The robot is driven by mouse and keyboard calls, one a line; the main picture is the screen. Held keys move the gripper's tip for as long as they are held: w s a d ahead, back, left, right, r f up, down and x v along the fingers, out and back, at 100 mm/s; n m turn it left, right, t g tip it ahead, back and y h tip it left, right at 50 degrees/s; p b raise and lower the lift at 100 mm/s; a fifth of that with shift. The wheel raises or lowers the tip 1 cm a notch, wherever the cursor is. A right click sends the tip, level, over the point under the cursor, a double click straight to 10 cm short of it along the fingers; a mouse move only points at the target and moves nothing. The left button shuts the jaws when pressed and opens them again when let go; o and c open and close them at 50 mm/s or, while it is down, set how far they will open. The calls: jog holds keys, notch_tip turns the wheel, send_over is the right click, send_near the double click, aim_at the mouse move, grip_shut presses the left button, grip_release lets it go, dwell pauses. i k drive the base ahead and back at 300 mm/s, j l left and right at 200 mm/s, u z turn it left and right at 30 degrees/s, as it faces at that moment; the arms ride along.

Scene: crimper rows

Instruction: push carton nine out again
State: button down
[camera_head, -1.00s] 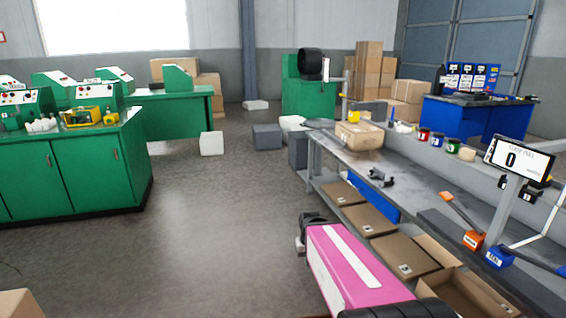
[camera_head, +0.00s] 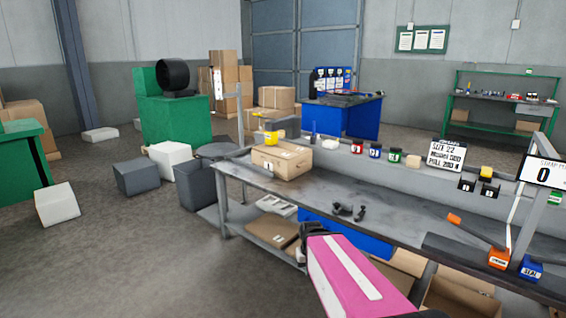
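A closed brown carton (camera_head: 283,162) sits on the far left part of the grey workbench (camera_head: 355,182). Small marks show on it, but I cannot read a number. More brown cartons (camera_head: 272,231) are on the shelf under the bench, partly hidden by my pink arm. No number is legible on these either. My arm reaches in from the bottom, in front of the bench. A dark part shows at its far end, short of the bench carton and apart from it. I cannot make out fingers there, nor anything held.
Black tools (camera_head: 349,211), several small jars (camera_head: 375,151) and a sign (camera_head: 447,154) are along the bench. A counter display (camera_head: 541,170) stands at the right. Grey and white blocks (camera_head: 137,177) lie on the floor at left.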

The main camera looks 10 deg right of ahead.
aim_at(285, 170)
jog(key=i+j, duration=0.35)
jog(key=j, duration=0.15)
jog(key=i+j, duration=0.35)
jog(key=j, duration=0.2)
jog(key=i+j, duration=0.3)
jog(key=j, duration=0.2)
jog(key=i+j, duration=0.35)
jog(key=j, duration=0.2)
